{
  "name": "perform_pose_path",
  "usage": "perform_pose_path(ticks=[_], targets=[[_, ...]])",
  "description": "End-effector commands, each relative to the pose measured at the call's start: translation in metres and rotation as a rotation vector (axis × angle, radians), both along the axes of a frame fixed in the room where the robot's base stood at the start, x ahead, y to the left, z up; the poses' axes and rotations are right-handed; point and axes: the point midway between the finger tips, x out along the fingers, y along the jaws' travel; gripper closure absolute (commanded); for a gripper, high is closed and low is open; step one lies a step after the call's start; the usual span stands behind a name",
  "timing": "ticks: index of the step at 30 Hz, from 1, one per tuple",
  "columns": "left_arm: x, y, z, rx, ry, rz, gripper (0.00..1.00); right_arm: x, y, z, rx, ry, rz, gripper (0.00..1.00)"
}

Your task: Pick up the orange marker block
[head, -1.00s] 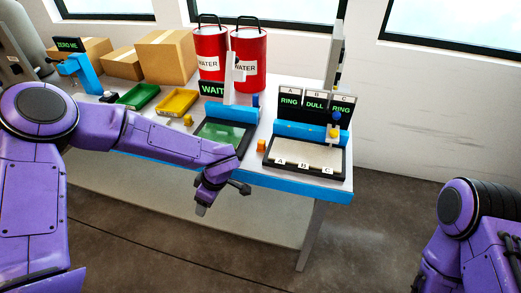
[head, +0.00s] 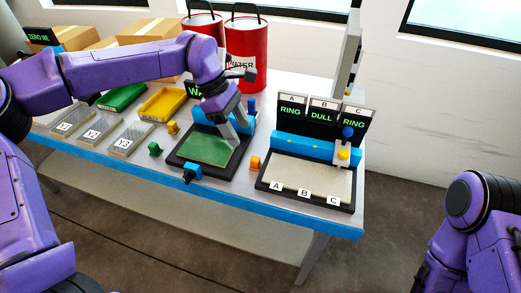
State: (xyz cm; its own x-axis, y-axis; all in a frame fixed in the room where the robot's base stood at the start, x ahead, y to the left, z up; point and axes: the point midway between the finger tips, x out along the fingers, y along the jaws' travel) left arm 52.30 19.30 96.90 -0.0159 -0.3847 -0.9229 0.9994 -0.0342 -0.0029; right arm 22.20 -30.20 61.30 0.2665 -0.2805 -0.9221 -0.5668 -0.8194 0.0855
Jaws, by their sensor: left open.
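The orange marker block (head: 255,164) stands on the table in the head view, between the green-topped bath station and the tray marked A, B, C. My left gripper (head: 236,130) is open and empty, above the back part of the green surface. It is up and left of the orange block and apart from it. My left arm reaches in from the left over the table. My right gripper is out of view; only part of the right arm shows at the right edge.
The green bath (head: 208,148) is just left of the orange block, the A-B-C tray (head: 262,184) just right. A yellow block (head: 173,127), a green block (head: 155,149) and a blue block (head: 251,104) stand nearby. Red water cans (head: 247,50) are behind.

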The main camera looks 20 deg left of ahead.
Motion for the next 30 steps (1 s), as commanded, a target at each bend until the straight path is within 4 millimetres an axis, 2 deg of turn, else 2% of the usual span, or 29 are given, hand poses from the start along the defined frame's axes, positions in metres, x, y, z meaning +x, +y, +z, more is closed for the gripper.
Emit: perform_pose_path(ticks=[6, 11, 18, 26, 27, 29, 30], targets=[[-0.002, -0.014, -0.035, 0.003, 0.005, -0.002, 0.38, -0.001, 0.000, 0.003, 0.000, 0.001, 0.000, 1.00], [-0.003, -0.021, -0.052, 0.003, 0.004, -0.001, 0.38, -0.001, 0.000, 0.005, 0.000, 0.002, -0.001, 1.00], [-0.007, -0.036, -0.091, 0.004, 0.006, -0.001, 0.38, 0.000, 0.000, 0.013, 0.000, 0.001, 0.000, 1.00], [-0.007, -0.039, -0.098, 0.002, 0.002, 0.000, 0.38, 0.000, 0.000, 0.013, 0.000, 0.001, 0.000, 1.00], [-0.007, -0.039, -0.098, 0.002, 0.002, 0.000, 0.42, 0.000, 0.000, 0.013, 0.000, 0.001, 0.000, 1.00], [-0.007, -0.039, -0.097, 0.002, 0.002, 0.000, 0.61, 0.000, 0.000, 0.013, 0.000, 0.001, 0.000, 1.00], [-0.007, -0.039, -0.097, 0.002, 0.002, 0.000, 0.74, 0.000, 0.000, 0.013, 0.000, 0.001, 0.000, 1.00]])
